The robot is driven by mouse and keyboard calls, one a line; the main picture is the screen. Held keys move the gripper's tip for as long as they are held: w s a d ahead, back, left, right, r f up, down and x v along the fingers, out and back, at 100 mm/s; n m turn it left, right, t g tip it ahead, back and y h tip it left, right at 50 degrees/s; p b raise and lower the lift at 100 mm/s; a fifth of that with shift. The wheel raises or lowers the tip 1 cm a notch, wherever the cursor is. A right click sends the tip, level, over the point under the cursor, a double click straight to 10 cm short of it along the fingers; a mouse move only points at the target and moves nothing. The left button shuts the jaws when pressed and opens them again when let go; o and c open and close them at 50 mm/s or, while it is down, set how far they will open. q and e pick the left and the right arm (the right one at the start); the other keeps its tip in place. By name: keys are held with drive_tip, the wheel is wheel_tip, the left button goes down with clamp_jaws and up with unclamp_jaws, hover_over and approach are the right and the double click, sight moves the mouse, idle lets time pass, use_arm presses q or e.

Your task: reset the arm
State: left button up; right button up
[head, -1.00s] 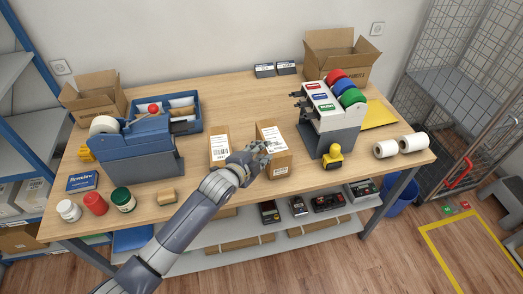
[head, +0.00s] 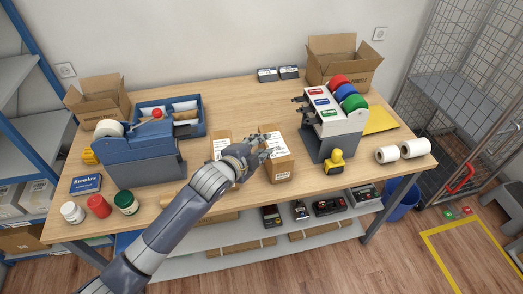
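My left arm reaches in from the bottom left over the table's front edge. Its gripper (head: 262,150) is over the middle of the table, at the left side of a brown parcel (head: 281,163) with a white label. The fingers look spread, but they are small and I cannot tell whether they touch the parcel. A second labelled parcel (head: 221,142) stands just to the left, partly hidden behind my wrist. My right gripper is not in view.
A blue tape dispenser (head: 140,155) and several jars stand at the left. A label dispenser with coloured rolls (head: 333,125), a yellow-handled stamp (head: 334,160) and white rolls (head: 400,151) are at the right. Open cartons (head: 343,62) stand at the back. Bare wood (head: 235,100) lies behind the parcels.

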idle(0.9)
use_arm(q)
clamp_jaws()
idle(0.7)
